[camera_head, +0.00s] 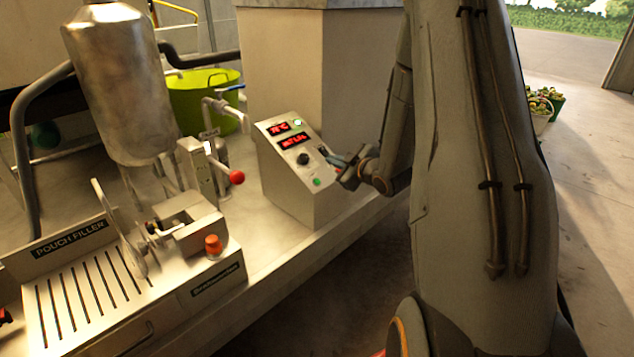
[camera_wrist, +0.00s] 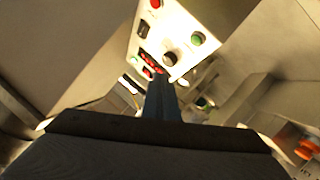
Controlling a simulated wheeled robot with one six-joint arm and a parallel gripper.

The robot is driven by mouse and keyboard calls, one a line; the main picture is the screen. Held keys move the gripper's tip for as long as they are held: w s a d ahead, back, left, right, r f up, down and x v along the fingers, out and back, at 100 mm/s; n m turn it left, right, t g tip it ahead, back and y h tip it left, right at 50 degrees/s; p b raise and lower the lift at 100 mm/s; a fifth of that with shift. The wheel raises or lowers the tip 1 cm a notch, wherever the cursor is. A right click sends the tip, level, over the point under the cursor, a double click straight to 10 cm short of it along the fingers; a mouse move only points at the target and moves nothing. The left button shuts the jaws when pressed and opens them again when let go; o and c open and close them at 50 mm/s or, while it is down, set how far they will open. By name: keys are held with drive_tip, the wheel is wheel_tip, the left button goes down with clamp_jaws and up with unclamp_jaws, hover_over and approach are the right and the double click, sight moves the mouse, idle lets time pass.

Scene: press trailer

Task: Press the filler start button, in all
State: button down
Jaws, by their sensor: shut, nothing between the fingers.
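The grey control box (camera_head: 290,185) stands on the bench with two red displays, a black knob (camera_head: 303,159) and a green button (camera_head: 316,182). My gripper (camera_head: 334,163) is shut and empty at the right side of its face; contact cannot be told. In the wrist view the closed fingers (camera_wrist: 161,88) point toward the panel, with the green button (camera_wrist: 197,38), knob (camera_wrist: 170,58) and a red button (camera_wrist: 155,4) beyond. The pouch filler (camera_head: 70,244) at the left carries an orange-red button (camera_head: 213,244). I cannot read which button is labelled filler start.
A red-knobbed lever (camera_head: 236,177) and a steel hopper (camera_head: 122,85) stand left of the box. A yellow-green tub (camera_head: 195,100) is behind. My arm fills the right of the head view. The bench front edge is clear between filler and box.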

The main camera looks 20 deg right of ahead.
sight(317, 181)
drive_tip(key=w+a+f+b, duration=0.1)
drive_tip(key=w+f+b, duration=0.3)
drive_tip(key=f+b, duration=0.2)
drive_tip(key=shift+a+f, duration=0.2)
drive_tip(key=shift+f, duration=0.7)
drive_tip(key=shift+f, duration=0.1)
idle(1.5)
drive_tip(key=shift+w+f+b, duration=0.1)
drive_tip(key=shift+f+b, duration=0.15)
drive_tip(key=shift+b, duration=0.05)
drive_tip(key=shift+w+a+f+b, duration=0.15)
drive_tip(key=shift+w+f+b, duration=0.05)
drive_tip(key=shift+f+b, duration=0.15)
idle(0.7)
drive_tip(key=shift+r, duration=0.15)
drive_tip(key=shift+s+r+p, duration=0.35)
drive_tip(key=shift+r+p, duration=0.25)
